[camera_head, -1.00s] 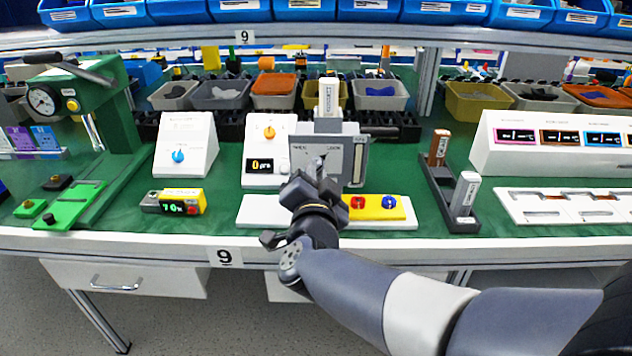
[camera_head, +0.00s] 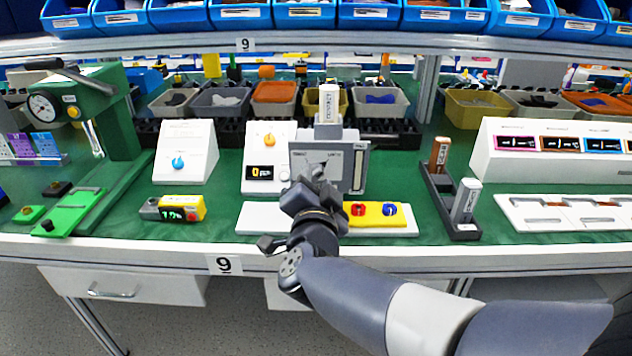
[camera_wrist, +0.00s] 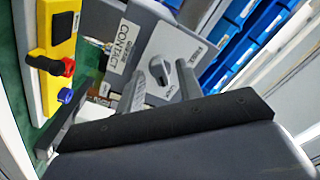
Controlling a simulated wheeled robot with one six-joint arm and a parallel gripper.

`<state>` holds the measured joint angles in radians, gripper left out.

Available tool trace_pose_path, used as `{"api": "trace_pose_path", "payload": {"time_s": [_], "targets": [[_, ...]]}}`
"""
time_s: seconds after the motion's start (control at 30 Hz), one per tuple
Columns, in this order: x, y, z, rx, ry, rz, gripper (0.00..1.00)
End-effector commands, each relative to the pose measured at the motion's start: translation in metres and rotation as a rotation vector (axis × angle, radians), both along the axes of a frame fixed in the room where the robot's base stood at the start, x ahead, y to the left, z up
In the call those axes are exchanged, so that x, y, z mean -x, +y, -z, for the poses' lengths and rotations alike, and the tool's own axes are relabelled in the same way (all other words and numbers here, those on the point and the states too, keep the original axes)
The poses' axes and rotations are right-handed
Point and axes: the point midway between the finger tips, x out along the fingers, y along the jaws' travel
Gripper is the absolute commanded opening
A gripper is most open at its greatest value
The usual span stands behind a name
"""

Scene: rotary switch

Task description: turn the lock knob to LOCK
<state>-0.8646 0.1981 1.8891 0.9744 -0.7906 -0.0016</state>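The grey lock box (camera_head: 357,165) stands upright at the middle of the bench, with labels at the upper left and upper right of its front face. A white tag reading CONTACT shows on it in the wrist view (camera_wrist: 122,45). The grey lock knob (camera_wrist: 158,76) sits on that face; in the head view my gripper mostly hides it. My gripper (camera_head: 318,182) is in front of the box face. In the wrist view its two fingers (camera_wrist: 161,70) are apart, one on each side of the knob. I cannot tell whether they touch it.
A yellow panel (camera_head: 372,222) with a red and a blue knob lies just right of my gripper. A white sloped box with a blue knob (camera_head: 186,153) stands to the left. A dark holder (camera_head: 434,200) stands to the right. A shelf with blue bins (camera_head: 244,14) runs above.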

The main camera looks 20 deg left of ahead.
Motion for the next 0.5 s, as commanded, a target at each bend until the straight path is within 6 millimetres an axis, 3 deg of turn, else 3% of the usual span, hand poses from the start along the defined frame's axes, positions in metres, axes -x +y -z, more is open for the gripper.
{"api": "trace_pose_path", "payload": {"time_s": [0.27, 0.5], "targets": [[0.005, -0.001, 0.0, 0.001, 0.0, -0.001, 0.35], [0.046, -0.009, -0.002, -0.001, 0.0, -0.006, 0.35]]}}
